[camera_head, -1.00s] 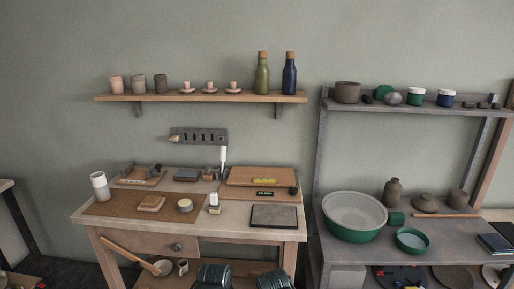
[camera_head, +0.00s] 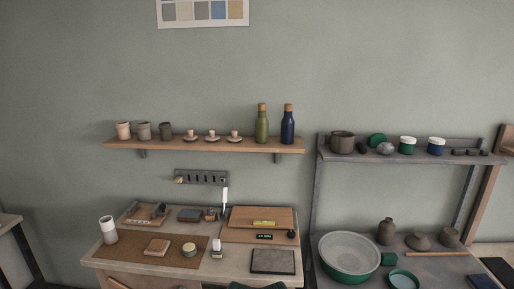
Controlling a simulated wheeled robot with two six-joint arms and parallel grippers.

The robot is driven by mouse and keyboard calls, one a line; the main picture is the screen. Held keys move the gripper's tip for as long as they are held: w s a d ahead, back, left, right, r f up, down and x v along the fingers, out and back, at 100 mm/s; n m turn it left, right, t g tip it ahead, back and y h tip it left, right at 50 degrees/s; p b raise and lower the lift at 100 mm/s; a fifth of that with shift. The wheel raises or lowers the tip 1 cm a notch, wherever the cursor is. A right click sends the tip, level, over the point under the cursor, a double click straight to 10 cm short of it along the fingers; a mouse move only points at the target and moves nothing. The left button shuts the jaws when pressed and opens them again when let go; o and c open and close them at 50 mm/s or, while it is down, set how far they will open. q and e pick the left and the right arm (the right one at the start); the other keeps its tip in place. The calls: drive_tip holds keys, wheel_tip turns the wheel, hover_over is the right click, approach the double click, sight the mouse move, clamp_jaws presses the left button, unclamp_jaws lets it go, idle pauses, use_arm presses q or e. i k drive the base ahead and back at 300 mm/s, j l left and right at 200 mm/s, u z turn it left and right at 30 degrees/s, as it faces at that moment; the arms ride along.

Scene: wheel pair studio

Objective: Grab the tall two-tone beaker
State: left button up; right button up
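The tall two-tone beaker (camera_head: 108,230) stands upright at the left end of the wooden work table (camera_head: 124,267). It has a pale white upper part and a greyish lower band. Nothing touches it. Neither of my grippers shows in the head view.
A wall shelf (camera_head: 205,147) with cups and two bottles hangs above. A grey bench (camera_head: 440,268) with a large green-white basin (camera_head: 348,256) stands at the right.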

sight(110, 235)
drive_tip(key=i+j+u, duration=0.25)
drive_tip(key=i+j, duration=0.15)
drive_tip(key=i+j+u, duration=0.25)
drive_tip(key=i+j, duration=0.2)
drive_tip(key=j, duration=0.1)
